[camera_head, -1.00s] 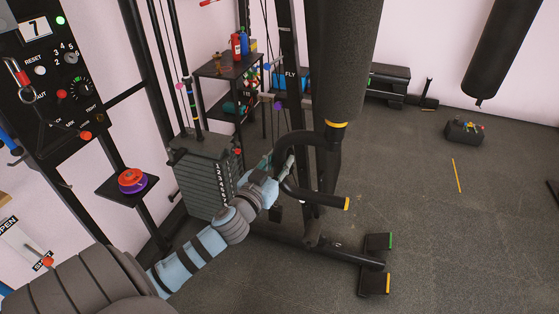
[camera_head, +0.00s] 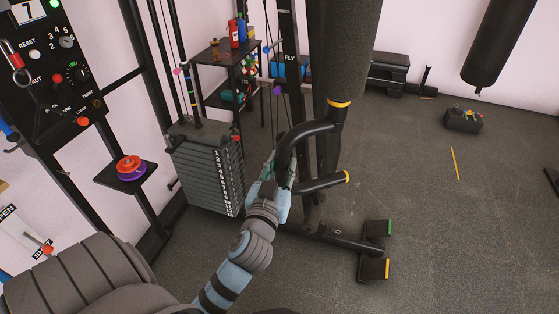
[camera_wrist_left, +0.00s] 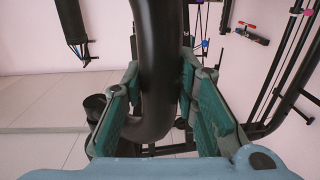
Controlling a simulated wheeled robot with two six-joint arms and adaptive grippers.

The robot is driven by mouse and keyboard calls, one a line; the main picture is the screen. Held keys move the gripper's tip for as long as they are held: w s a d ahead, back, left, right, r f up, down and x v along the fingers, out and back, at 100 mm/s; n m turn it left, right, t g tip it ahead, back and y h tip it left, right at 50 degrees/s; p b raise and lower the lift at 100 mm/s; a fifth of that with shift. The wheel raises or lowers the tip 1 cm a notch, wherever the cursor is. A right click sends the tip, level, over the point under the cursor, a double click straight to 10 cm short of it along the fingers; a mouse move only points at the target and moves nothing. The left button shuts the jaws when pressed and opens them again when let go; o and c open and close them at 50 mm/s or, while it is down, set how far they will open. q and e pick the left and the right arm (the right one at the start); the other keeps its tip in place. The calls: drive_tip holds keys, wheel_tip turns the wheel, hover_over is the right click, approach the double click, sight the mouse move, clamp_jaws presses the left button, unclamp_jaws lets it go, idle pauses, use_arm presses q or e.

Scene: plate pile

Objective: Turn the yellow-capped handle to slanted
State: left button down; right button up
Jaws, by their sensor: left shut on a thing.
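The yellow-capped handle (camera_head: 320,184) is a bent black tube on the weight machine, below a thick dark padded cylinder (camera_head: 345,45). Its yellow cap (camera_head: 347,177) points right and slightly up in the head view. My left gripper (camera_head: 286,160) is shut on the handle at its left bend. In the left wrist view, the gripper's green-padded fingers (camera_wrist_left: 160,88) stand on either side of the black tube (camera_wrist_left: 158,45), which curves down between them. The fingers partly hide the bend. My right gripper is not in view.
A numbered weight stack (camera_head: 208,170) stands left of the handle, with a black shelf (camera_head: 232,58) behind. A small stand (camera_head: 128,180) and a control panel (camera_head: 50,75) are at the left. The machine's foot (camera_head: 372,268) lies below right. Open floor extends right.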

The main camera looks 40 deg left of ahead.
use_arm(q)
drive_tip(key=shift+s+d, duration=0.15)
drive_tip(key=shift+d, duration=0.1)
idle(0.3)
